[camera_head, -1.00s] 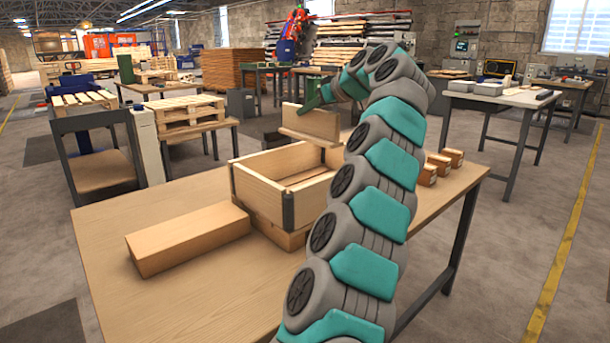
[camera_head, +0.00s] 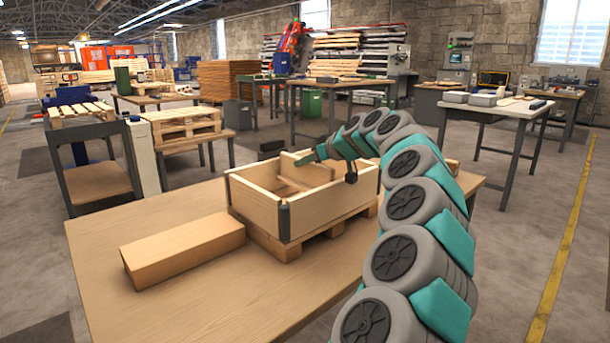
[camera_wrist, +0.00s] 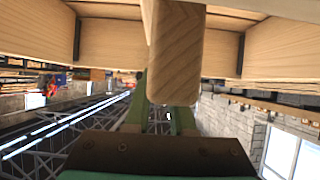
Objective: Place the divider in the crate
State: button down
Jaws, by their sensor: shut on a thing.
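The divider (camera_head: 291,169) is a pale wooden board. In the head view it sits low at the open top of the crate, with its upper part showing and its lower part hidden by the near wall. The crate (camera_head: 318,212) is an open wooden box with dark corner brackets. My gripper (camera_head: 304,160) has green fingers and is over the crate's far side, shut on the divider. In the wrist view the divider's end (camera_wrist: 176,60) is between my green fingers (camera_wrist: 163,105), with crate walls (camera_wrist: 275,48) on both sides. Whether it touches the crate floor is hidden.
The crate stands on a small wooden pallet (camera_head: 290,248) on the wooden table (camera_head: 200,300). A long wooden block (camera_head: 180,250) lies left of it. My arm covers the table's right side, where a small brown box (camera_head: 453,166) partly shows. The front left of the table is clear.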

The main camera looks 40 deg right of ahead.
aim_at(305, 184)
jog(key=shift+f, duration=1.95)
jog(key=shift+f, duration=0.1)
jog(key=c, duration=0.8)
grip_release()
jog(key=shift+o, duration=0.2)
jog(key=b+v, duration=0.1)
jog(key=v, duration=1.1)
jog(key=shift+b, duration=0.35)
